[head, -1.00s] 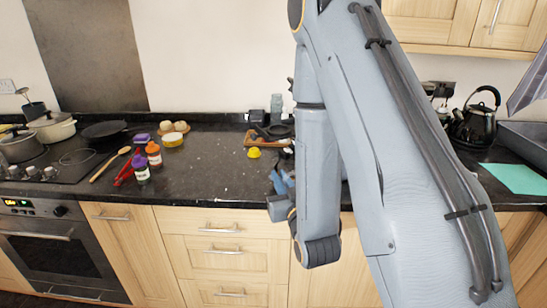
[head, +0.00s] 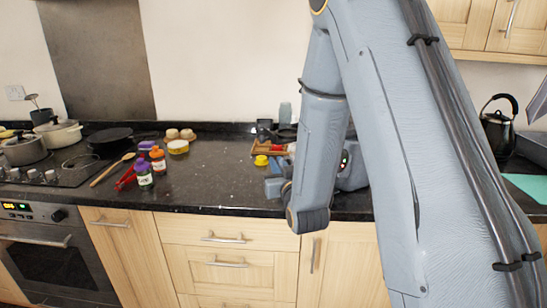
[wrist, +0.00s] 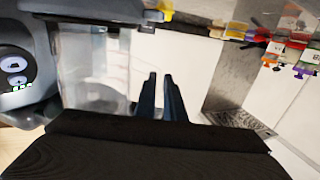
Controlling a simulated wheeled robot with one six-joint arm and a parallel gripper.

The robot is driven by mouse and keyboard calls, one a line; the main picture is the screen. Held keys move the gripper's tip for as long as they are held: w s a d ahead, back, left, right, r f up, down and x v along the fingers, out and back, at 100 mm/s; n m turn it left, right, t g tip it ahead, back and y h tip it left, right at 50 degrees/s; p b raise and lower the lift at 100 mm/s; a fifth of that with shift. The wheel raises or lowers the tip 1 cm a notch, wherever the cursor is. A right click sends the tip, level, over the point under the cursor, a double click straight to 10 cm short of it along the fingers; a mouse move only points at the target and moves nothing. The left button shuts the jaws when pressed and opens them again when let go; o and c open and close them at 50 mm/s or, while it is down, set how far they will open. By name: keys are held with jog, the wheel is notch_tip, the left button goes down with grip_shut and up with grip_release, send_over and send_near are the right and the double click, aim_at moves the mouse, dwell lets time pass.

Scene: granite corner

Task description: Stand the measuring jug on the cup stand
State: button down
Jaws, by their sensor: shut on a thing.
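A clear, see-through vessel (wrist: 92,70), which looks like the measuring jug, is at the left of the wrist view, beside the fingers. My gripper (wrist: 165,88) has its two dark fingers close together, shut on the jug; the exact grip spot is not clear. In the head view my gripper (head: 274,188) is low over the counter's front edge, partly covered by my arm. The jug cannot be made out there. I cannot pick out the cup stand for certain in either view.
A wooden tray (head: 264,148) with small items, a yellow object (head: 261,160) and a grey-green tumbler (head: 285,113) are near my arm. Bottles (head: 144,175), a wooden spoon (head: 111,170) and pans stand left. A black kettle (head: 498,130) is right. The middle counter (head: 215,175) is clear.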

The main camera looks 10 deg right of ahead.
jog(key=w+p, duration=0.2)
jog(key=w, duration=0.3)
jog(key=shift+w, duration=0.1)
jog(key=shift+d, duration=0.1)
jog(key=c, duration=1.8)
grip_release()
jog(key=shift+d+f, duration=0.1)
jog(key=shift+d, duration=0.05)
jog(key=shift+c, duration=0.2)
jog(key=shift+a, duration=0.25)
